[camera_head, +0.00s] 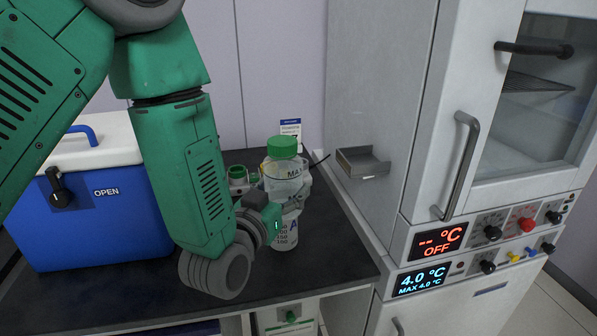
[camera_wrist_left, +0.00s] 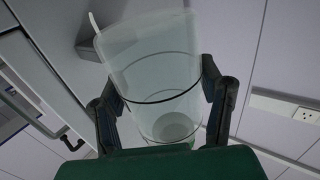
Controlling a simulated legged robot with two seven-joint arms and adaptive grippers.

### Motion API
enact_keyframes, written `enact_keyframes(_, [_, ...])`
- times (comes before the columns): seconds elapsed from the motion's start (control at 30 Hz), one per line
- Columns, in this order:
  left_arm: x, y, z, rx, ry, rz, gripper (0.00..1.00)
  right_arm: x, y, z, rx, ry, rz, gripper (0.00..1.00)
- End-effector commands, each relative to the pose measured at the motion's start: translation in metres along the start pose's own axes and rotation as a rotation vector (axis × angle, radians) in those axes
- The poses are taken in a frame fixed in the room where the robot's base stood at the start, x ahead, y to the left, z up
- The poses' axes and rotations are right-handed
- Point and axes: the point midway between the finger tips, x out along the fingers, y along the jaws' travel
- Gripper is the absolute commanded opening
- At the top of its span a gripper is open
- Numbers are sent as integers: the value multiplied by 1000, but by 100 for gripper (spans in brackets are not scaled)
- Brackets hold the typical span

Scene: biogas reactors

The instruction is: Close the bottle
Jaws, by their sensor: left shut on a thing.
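A clear bottle (camera_head: 281,170) marked MAX stands on the dark worktop in the head view, with a green cap (camera_head: 283,147) at its top. I cannot tell how tightly the cap sits. My left gripper (camera_head: 288,200) is in front of the bottle and shut on a clear beaker (camera_head: 285,238) with an A and graduation marks. In the left wrist view the beaker (camera_wrist_left: 160,70) sits between both fingers and looks empty. The beaker overlaps the bottle's lower part. A green-ringed item (camera_head: 238,175) stands left of the bottle, partly hidden by my arm. My right gripper is not seen.
A blue cooler box (camera_head: 110,220) with a white lid stands on the worktop (camera_head: 330,265) at the left. A grey cabinet (camera_head: 380,100) with a small metal tray (camera_head: 362,163) and temperature displays rises at the right. The worktop right of the beaker is clear.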

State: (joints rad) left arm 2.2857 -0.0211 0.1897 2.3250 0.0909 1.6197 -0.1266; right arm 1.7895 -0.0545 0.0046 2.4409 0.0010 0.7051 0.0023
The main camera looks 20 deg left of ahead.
Motion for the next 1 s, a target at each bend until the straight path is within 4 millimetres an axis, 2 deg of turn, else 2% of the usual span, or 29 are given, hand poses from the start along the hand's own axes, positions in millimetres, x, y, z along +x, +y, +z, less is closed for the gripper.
enact_keyframes(0.7, [-62,132,119,-5,-2,539,9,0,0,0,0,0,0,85])
enact_keyframes(0.9, [-72,153,137,-6,-2,625,9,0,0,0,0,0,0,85])
enact_keyframes(1.0, [-74,157,140,-6,0,644,9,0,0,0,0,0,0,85])
